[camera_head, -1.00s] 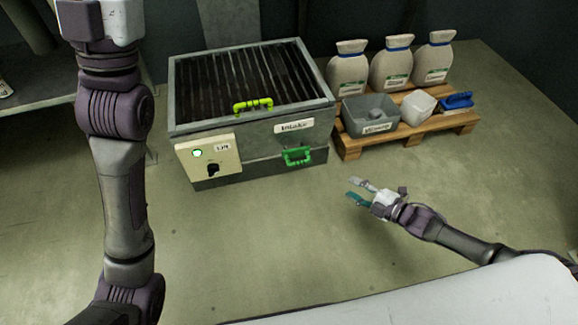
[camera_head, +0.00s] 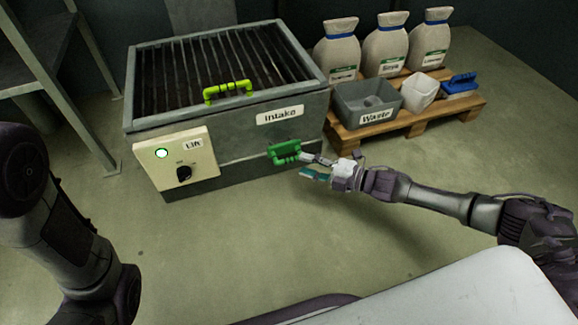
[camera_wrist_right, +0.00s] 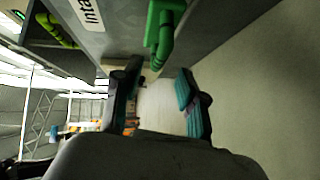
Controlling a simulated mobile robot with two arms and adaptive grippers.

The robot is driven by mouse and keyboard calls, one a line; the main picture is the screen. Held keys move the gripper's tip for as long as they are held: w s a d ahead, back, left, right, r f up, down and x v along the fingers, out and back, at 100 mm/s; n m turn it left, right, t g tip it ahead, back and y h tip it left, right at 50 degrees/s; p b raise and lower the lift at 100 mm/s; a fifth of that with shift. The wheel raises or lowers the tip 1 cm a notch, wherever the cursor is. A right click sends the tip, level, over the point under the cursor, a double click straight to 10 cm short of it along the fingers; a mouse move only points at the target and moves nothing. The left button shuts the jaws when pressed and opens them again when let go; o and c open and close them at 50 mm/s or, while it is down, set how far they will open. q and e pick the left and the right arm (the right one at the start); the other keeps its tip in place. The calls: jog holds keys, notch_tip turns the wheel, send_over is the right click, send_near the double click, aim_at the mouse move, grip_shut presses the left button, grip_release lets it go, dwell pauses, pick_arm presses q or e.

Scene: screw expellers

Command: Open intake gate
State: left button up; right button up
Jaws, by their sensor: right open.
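The grey intake box (camera_head: 250,140) stands on the floor, with a dark slatted top and an "Intake" label on its front. A green handle (camera_head: 285,152) sits low on its front face; it also shows in the right wrist view (camera_wrist_right: 163,35), ahead of the fingers. A lime handle (camera_head: 228,92) sits at the top front edge. My right gripper (camera_head: 312,167) is open and empty, close to the right of the green handle. In the right wrist view, its fingers (camera_wrist_right: 155,95) are apart, with the handle beyond them. My left gripper is out of the head view.
A "Lift" panel (camera_head: 180,160) with a lit green light and black knob is on the box's left front. A pallet (camera_head: 398,122) at right carries sacks, a grey waste bin (camera_head: 352,104), a white container (camera_head: 421,92) and a blue-handled item (camera_head: 459,83). The floor in front is clear.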

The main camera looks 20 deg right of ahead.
aim_at(292, 161)
jog(key=b+x, duration=0.2)
jog(key=x, duration=0.4)
jog(key=shift+b, duration=0.35)
jog(key=shift+d, duration=0.1)
grip_shut()
jog(key=shift+s, duration=0.1)
